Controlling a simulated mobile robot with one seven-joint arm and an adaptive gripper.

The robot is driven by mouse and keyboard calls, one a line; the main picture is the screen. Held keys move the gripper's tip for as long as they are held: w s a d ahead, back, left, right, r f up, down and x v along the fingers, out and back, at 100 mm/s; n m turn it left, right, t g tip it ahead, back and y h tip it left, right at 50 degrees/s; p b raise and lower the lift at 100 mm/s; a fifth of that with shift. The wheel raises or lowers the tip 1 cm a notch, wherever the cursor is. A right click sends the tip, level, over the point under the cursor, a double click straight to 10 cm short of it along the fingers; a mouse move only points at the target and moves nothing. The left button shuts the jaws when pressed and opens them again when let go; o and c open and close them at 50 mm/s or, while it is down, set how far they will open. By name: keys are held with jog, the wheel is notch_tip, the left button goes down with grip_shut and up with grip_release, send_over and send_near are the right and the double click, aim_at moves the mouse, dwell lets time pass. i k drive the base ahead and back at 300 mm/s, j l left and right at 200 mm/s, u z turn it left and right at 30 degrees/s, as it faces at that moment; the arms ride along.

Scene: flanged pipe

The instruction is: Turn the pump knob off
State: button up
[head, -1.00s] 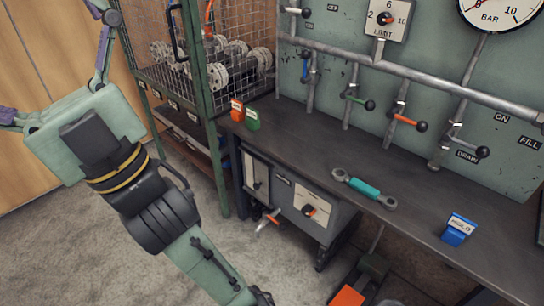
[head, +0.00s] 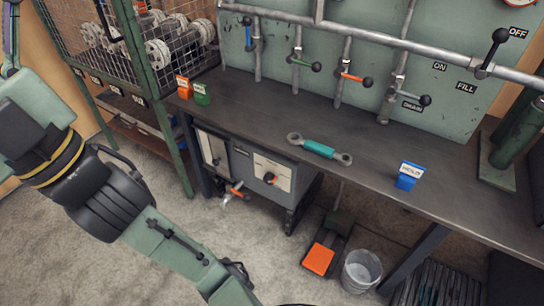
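A dark knob with an orange mark (head: 270,178) sits on a pale panel (head: 273,170) on the front of a grey pump box (head: 243,162) under the workbench. The panel lettering is too small to read, so I cannot tell the knob's setting. My arm comes down from the left and runs out of the bottom of the head view, left of the box. My gripper is not in view.
A tap with an orange handle (head: 236,190) sticks out from the box. An orange pedal (head: 318,259) and a bucket (head: 361,271) stand on the floor.

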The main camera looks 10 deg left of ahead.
aim_at(270, 178)
jog(key=i+l+u, duration=0.15)
jog(key=u, duration=0.7)
jog(key=i+l+u, duration=0.15)
jog(key=u, duration=0.15)
